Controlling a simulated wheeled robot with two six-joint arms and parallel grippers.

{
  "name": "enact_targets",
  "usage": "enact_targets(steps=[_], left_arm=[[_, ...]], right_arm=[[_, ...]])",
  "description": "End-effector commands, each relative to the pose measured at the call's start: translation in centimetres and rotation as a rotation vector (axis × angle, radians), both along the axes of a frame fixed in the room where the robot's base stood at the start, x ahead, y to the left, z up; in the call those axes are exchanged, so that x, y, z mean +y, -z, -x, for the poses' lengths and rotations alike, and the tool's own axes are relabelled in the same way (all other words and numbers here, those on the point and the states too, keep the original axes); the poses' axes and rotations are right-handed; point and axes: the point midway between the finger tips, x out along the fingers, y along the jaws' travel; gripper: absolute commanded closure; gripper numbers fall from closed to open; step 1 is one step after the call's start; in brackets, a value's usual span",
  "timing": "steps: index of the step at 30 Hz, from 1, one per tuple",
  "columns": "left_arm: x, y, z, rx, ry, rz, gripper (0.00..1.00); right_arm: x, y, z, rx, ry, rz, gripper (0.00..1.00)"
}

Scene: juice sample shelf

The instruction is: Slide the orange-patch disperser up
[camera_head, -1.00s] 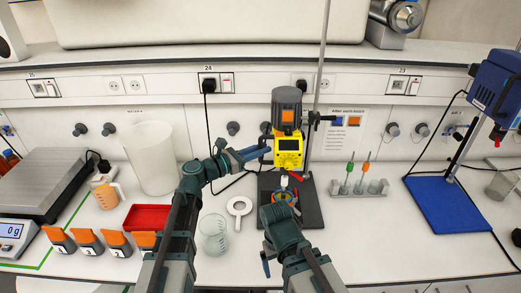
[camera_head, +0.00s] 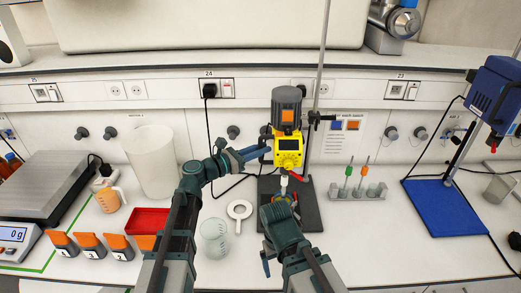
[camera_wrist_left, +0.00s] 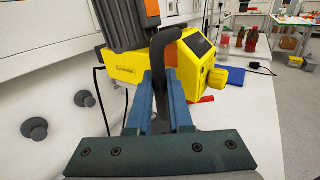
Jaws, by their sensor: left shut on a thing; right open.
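The orange-patch disperser (camera_head: 290,146) is a yellow and grey unit with an orange square, clamped to a tall metal rod (camera_head: 322,60) at the middle back. My left gripper (camera_head: 262,151) reaches it from the left and is shut on its dark handle. The left wrist view shows the blue fingers (camera_wrist_left: 161,95) on either side of the handle (camera_wrist_left: 160,60), beside the yellow housing (camera_wrist_left: 75,86). My right gripper (camera_head: 283,200) is open, low in front of the disperser's shaft (camera_head: 284,184); its fingertips are partly hidden.
A dark base plate (camera_head: 310,213) lies under the disperser. A white ring (camera_head: 239,212) and a glass beaker (camera_head: 214,240) stand to its left. A tube rack (camera_head: 358,193) and a blue plate stand (camera_head: 445,210) are on the right. A red tray (camera_head: 146,220) is at left.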

Motion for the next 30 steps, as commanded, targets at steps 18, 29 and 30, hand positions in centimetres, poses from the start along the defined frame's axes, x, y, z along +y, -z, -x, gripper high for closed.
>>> enact_targets(steps=[18, 29, 30], left_arm=[[0.1, -11.6, -0.1, 0.0, -0.002, 0.006, 1.0], [0.1, -15.2, -0.1, 0.0, -0.002, 0.006, 1.0], [0.1, -15.3, -0.1, 0.0, -0.002, 0.007, 1.0]], right_arm=[[0.0, -11.5, 0.0, 0.0, 0.013, -0.002, 0.05], [0.0, -15.1, 0.1, 0.003, 0.01, -0.002, 0.05], [0.0, -15.1, 0.1, 0.003, 0.011, -0.002, 0.05]])
